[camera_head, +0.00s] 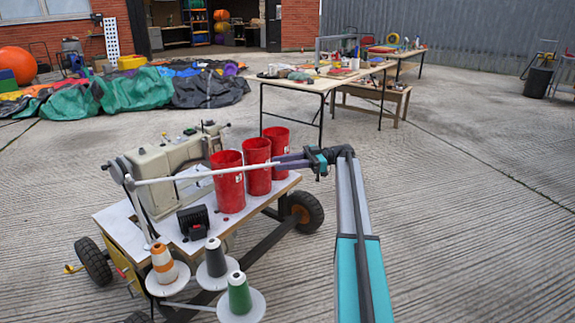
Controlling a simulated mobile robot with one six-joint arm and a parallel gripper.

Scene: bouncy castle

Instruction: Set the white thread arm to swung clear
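The white thread arm (205,174) is a long thin rod. It runs from a pivot on a white post (138,210) at the cart's left, across the front of the red cups, to my gripper. My gripper (281,161) has purple fingers and is at the rod's right end, beside the rightmost cups. The fingers are at or around the rod tip. They are too small to tell whether they are closed on it.
The wheeled cart (115,224) carries a beige sewing machine (160,165), three red cups (228,185) and a black box (193,220). Thread spools (239,295) stand on white discs in front. A cluttered table (325,84) is behind; concrete at right is clear.

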